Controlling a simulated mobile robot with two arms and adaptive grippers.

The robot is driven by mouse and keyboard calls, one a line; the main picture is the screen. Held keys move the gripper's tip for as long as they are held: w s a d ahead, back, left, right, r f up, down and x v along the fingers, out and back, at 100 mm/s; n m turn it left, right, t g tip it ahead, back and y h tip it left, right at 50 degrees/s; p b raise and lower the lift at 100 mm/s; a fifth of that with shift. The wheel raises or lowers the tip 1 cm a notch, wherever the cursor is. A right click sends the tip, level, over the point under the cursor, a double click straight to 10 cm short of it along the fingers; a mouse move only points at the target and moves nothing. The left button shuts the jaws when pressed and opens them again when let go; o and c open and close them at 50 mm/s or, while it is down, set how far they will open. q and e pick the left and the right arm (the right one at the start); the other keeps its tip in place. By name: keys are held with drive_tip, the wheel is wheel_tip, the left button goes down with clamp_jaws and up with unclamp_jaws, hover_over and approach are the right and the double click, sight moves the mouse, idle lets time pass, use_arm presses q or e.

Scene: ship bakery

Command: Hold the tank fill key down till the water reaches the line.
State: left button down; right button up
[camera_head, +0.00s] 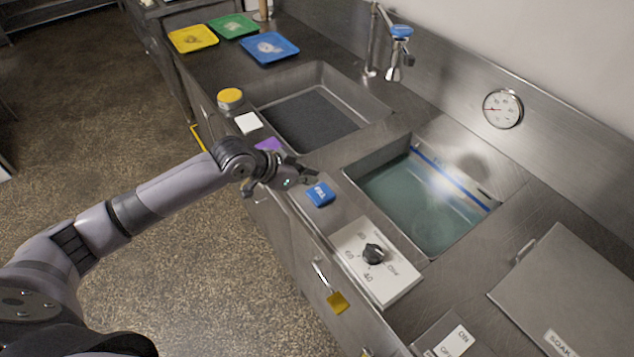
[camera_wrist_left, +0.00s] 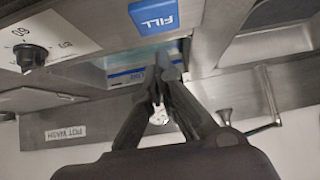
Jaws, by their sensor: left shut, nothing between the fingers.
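The blue fill key (camera_head: 320,194), marked FILL, sits on the steel counter's front strip beside the tank. It also shows at the top of the left wrist view (camera_wrist_left: 153,14). My left gripper (camera_head: 312,177) is shut and empty, its fingertips close to the key. In the left wrist view the fingertips (camera_wrist_left: 166,62) appear apart from the key. The tank (camera_head: 352,172) holds greenish water (camera_head: 410,200). A blue line (camera_head: 452,180) runs along its far wall; the water surface lies near it, and I cannot tell the exact gap. My right gripper is out of view.
A dial knob (camera_head: 374,253) on a white plate stands near the key. A purple key (camera_head: 268,145), a white key (camera_head: 249,123) and a yellow button (camera_head: 230,97) lie farther along the strip. A second basin (camera_head: 350,85), a tap (camera_head: 398,50) and a gauge (camera_head: 503,108) are behind.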

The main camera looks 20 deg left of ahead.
use_arm(q)
drive_tip(key=shift+b+v, duration=0.55)
drive_tip(key=shift+v, duration=2.35)
drive_tip(key=shift+w+r, duration=0.1)
drive_tip(key=shift+w, duration=0.1)
drive_tip(key=shift+d, duration=0.1)
drive_tip(key=s+f+t+h+b, duration=0.1)
drive_tip(key=b, duration=0.2)
drive_tip(key=s+a+f+t+h+b, duration=0.1)
drive_tip(key=t+b, duration=0.1)
drive_tip(key=b, duration=0.1)
drive_tip(key=s+a+f+t+h+b, duration=0.1)
drive_tip(key=h+b, duration=0.1)
drive_tip(key=b, duration=0.2)
drive_tip(key=shift+s+a+f+t, duration=0.2)
drive_tip(key=shift+f+t, duration=0.1)
drive_tip(key=shift+t, duration=0.1)
